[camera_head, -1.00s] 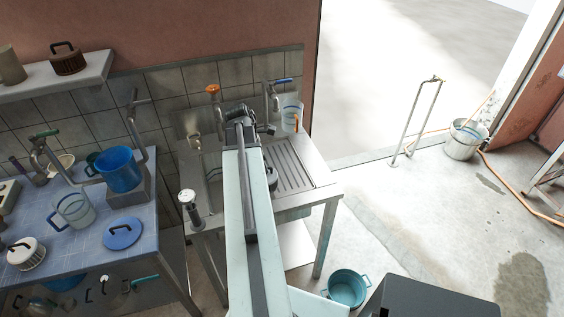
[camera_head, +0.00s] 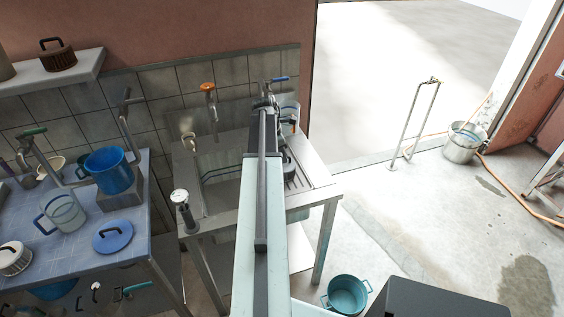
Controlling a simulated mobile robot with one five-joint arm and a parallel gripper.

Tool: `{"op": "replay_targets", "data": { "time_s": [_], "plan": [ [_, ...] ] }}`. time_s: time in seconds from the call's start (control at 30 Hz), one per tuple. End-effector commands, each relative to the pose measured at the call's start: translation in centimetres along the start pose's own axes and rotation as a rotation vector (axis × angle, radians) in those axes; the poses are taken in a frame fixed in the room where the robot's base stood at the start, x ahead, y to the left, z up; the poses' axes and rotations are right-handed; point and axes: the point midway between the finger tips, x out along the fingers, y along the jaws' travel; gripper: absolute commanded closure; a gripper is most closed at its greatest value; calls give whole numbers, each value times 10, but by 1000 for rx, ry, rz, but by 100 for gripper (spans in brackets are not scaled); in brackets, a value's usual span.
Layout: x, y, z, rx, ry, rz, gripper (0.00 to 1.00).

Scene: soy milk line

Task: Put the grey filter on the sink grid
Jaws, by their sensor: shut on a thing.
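The sink grid (camera_head: 297,184), a ribbed metal drainboard, is at the right of the steel sink unit. My arm crosses in front of it and hides its left part. The grey filter (camera_head: 285,163), small and dark, shows just right of my arm, over the back part of the grid. My gripper (camera_head: 283,150) is at the filter and mostly hidden by my arm; it is shut on the filter. I cannot tell whether the filter touches the grid.
A clear jug (camera_head: 289,110) stands at the sink's back right corner, close behind my gripper. Taps, one orange-topped (camera_head: 207,87), rise behind the basin (camera_head: 220,187). A blue-tiled table (camera_head: 80,250) with a blue jug (camera_head: 110,170) is at left. A teal pot (camera_head: 347,294) stands on the floor.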

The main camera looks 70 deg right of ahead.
Motion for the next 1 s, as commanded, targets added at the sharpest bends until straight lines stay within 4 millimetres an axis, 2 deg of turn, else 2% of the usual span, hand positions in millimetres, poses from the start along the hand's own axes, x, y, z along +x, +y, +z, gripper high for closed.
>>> {"op": "replay_targets", "data": {
  "time_s": [0.3, 0.4, 0.77, 0.87, 1.0],
  "plan": [
    [3, 0, -1, -1, 0, 0, 100],
    [2, 0, -1, -1, 0, 0, 69],
    [-1, 0, -1, -1, 0, 0, 69],
    [-8, 0, 0, -2, 0, 0, 69],
    [-30, 0, 1, -2, 0, 0, 69]
  ]
}}
